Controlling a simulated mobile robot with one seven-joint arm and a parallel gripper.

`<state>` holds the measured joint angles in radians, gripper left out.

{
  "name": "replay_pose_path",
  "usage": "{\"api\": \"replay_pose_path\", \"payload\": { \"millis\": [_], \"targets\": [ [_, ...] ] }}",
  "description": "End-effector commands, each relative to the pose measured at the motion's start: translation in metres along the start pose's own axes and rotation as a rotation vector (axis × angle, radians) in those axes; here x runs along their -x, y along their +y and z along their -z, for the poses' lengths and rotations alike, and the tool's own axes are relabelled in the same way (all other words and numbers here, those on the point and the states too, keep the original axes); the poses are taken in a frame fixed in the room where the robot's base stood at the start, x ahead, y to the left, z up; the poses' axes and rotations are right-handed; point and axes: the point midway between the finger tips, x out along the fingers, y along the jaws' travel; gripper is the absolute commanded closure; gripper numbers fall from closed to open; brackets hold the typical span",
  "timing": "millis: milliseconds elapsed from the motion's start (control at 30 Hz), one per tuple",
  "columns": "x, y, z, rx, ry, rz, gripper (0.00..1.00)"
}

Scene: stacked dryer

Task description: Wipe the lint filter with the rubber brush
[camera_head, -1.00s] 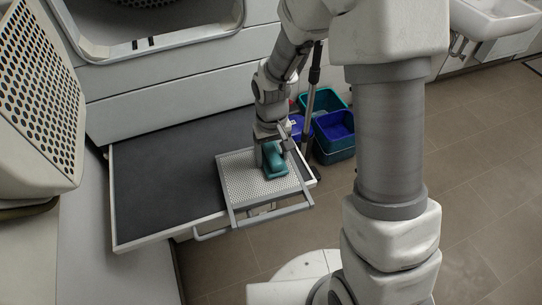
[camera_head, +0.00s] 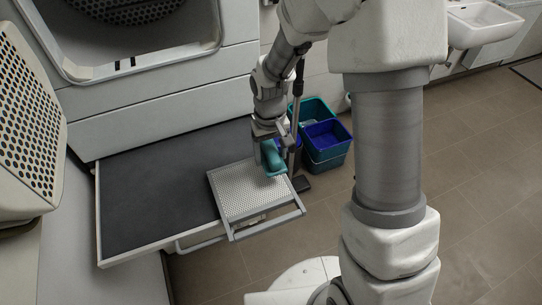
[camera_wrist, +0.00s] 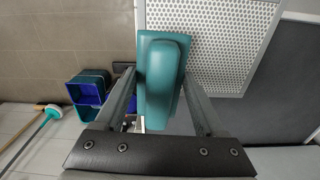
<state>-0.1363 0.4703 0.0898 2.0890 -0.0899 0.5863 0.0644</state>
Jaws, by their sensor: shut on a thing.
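The lint filter (camera_head: 236,196) is a grey framed panel of perforated metal with a bar handle, lying on the pull-out shelf. It also shows in the wrist view (camera_wrist: 232,40), at the upper right. The teal rubber brush (camera_head: 271,158) is held in my gripper (camera_head: 266,135) near the filter's back right edge. In the wrist view the brush (camera_wrist: 160,80) sits between my two fingers, its upper right side overlapping the filter's left edge. Whether the brush's underside touches the filter cannot be told.
The dark-topped shelf (camera_head: 150,195) extends from below the dryer, bare left of the filter. Teal and blue buckets (camera_head: 325,140) stand on the floor behind right. A perforated door (camera_head: 28,125) is at the left. Open tiled floor lies right.

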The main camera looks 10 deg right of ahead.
Motion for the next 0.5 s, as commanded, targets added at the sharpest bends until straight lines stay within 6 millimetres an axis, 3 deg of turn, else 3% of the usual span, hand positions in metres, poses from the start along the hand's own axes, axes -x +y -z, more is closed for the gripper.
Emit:
{"api": "replay_pose_path", "payload": {
  "millis": [300,500],
  "targets": [
    [0.032,0.001,0.004,-0.001,0.002,0.0,0.8],
    [0.038,0.002,0.005,-0.001,0.001,0.0,0.8]
  ]
}}
